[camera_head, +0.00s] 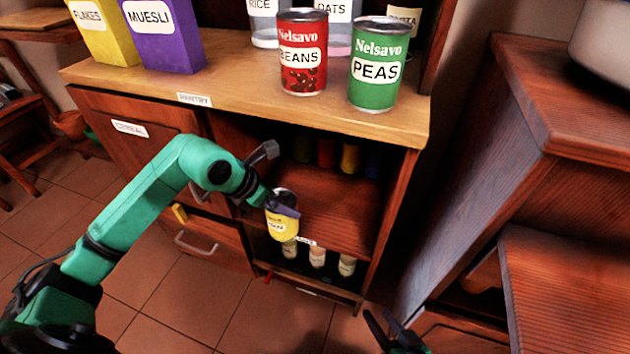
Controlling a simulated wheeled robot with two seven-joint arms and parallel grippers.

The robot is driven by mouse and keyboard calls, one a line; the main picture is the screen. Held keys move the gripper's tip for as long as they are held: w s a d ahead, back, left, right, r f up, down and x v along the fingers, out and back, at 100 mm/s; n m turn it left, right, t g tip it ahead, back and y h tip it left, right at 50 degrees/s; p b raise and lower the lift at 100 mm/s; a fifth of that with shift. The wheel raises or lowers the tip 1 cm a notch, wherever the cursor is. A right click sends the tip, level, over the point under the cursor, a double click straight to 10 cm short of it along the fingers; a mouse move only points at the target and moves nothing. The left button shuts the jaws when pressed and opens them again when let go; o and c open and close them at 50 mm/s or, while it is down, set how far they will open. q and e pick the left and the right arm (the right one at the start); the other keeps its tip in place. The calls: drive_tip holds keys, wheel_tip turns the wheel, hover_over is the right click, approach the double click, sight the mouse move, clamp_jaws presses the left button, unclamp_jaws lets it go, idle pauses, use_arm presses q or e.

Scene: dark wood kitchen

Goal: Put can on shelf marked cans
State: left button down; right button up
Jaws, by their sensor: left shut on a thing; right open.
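My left gripper (284,205) is shut on a yellow can (281,226), with the can in front of the open cabinet by the edge of its middle shelf. The middle shelf (330,205) has bare wood at the front and several dark-shaded cans (349,157) at the back. A small label (305,241) sits on its front edge, partly hidden by the can; I cannot read it. A red beans can (303,55) and a green peas can (377,65) stand upright on the countertop. My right gripper (395,335) is open and empty at the bottom edge, partly cut off.
Several pale bottles (317,257) stand on the lower shelf. Yellow flakes (103,30) and purple muesli (160,32) boxes stand on the counter (225,80), with jars behind. Cereal door (130,150) and drawer (195,238) are at left. Another wooden cabinet (480,190) is at right.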

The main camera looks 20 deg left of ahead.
use_arm(q)
drive_tip(key=w+d+b, duration=0.1)
drive_tip(key=w+d, duration=0.4)
drive_tip(key=w, duration=0.3)
drive_tip(key=shift+w+d+f, duration=0.15)
drive_tip(key=shift+d+f, duration=0.05)
drive_tip(key=shift+d, duration=0.1)
unclamp_jaws()
drive_tip(key=shift+f, duration=0.15)
use_arm(e)
drive_tip(key=shift+s+a+f+t+y, duration=0.15)
drive_tip(key=shift+a+f+t+y, duration=0.2)
drive_tip(key=shift+a+t, duration=0.25)
